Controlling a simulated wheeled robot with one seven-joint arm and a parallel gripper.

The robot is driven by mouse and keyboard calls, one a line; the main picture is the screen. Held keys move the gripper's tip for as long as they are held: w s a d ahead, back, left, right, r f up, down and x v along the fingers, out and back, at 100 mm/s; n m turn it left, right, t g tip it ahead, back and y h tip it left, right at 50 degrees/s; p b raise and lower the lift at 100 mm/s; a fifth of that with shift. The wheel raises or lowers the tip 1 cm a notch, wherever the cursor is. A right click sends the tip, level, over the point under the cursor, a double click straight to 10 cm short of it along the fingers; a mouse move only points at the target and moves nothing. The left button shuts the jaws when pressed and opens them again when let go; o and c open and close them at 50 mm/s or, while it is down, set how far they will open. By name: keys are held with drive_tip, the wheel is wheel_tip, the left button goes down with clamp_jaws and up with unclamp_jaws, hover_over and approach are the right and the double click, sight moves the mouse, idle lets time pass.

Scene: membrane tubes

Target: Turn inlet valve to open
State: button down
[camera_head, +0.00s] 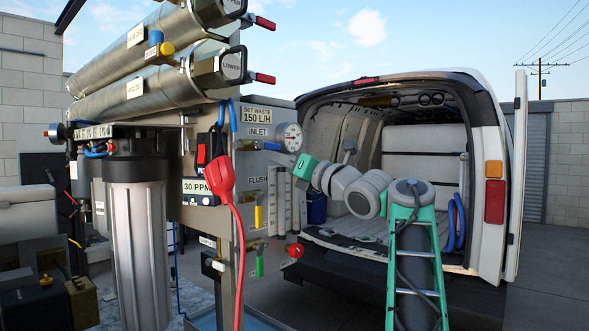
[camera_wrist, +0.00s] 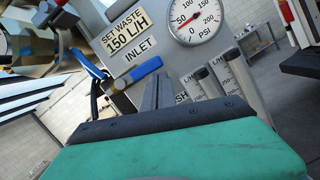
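The inlet valve has a blue lever handle (camera_head: 272,147) on the panel, just below the INLET label (camera_head: 258,132). The handle lies roughly level, pointing right toward the gauge. In the wrist view the blue handle (camera_wrist: 137,74) runs along under the INLET label (camera_wrist: 139,47). My gripper (camera_wrist: 157,78) has its grey fingers together, tips just in front of the handle's free end; I cannot tell if they touch it. Nothing shows between the fingers. In the head view my green gripper body is right of the panel, below the gauge; its fingertips are hard to make out there.
A pressure gauge (camera_head: 290,137) sits just right of the valve; it also shows in the wrist view (camera_wrist: 194,22). Flow tubes (camera_head: 281,200) stand below. A red plug on a cable (camera_head: 222,178) hangs left. A van (camera_head: 420,100) stands open behind.

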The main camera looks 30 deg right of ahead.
drive_tip(key=shift+d+r, duration=0.1)
drive_tip(key=shift+r, duration=0.3)
idle(0.3)
